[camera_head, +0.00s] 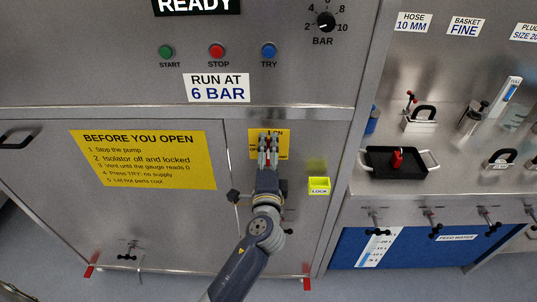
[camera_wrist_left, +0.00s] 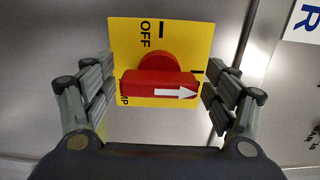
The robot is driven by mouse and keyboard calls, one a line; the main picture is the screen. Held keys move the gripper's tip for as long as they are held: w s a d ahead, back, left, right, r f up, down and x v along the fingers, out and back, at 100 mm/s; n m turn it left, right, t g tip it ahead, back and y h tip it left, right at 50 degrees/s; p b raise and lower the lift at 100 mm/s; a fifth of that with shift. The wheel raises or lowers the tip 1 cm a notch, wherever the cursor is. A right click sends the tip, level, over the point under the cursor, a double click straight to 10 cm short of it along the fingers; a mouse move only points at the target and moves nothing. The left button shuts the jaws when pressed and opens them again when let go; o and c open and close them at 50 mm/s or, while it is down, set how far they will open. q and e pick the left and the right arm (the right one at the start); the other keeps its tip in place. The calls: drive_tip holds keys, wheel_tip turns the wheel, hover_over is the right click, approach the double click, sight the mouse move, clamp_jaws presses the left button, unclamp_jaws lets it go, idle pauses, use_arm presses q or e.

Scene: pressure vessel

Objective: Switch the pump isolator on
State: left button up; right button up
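The pump isolator is a yellow plate (camera_head: 255,140) with a red rotary handle, on the cabinet front below the "RUN AT 6 BAR" sign. In the left wrist view, the red handle (camera_wrist_left: 150,84) lies across the plate (camera_wrist_left: 125,40). Its white arrow points right, toward a tick whose label is hidden by a finger; "OFF" stands at the upper left. In the head view, "ON" shows at the plate's top. My left gripper (camera_head: 268,145) is open, its fingers (camera_wrist_left: 160,92) close to either end of the handle; contact is unclear. My right gripper is out of view.
A yellow instruction sign (camera_head: 145,160) is on the left door. START, STOP and TRY buttons (camera_head: 217,51) are above. A bench at right bears a black tray (camera_head: 380,172) with a red item (camera_head: 397,159).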

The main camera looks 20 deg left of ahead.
use_arm(q)
drive_tip(key=shift+s+d, duration=0.1)
drive_tip(key=shift+s+f, duration=0.1)
drive_tip(key=shift+s, duration=0.1)
drive_tip(key=v, duration=1.1)
drive_tip(key=shift+s, duration=0.2)
drive_tip(key=shift+d, duration=0.1)
drive_tip(key=s+d+f+n+g+h+b, duration=0.15)
drive_tip(key=s+f+g, duration=0.25)
drive_tip(key=f, duration=1.5)
drive_tip(key=s+f+n+g+h+b, duration=0.1)
drive_tip(key=s+f+g+h, duration=0.3)
drive_tip(key=f, duration=1.5)
drive_tip(key=s+a+f+n+g, duration=0.2)
drive_tip(key=s+a+f+n, duration=0.1)
drive_tip(key=s+f, duration=0.5)
drive_tip(key=s+a+f+n+g+b, duration=0.1)
drive_tip(key=s+a+f+n+g, duration=0.2)
drive_tip(key=s+f, duration=0.5)
drive_tip(key=s+a+f+n+g, duration=0.3)
drive_tip(key=s+f, duration=0.5)
drive_tip(key=s, duration=0.8)
drive_tip(key=shift+s+a+n+b, duration=0.2)
drive_tip(key=shift+a+n+b, duration=0.25)
drive_tip(key=shift+a, duration=0.45)
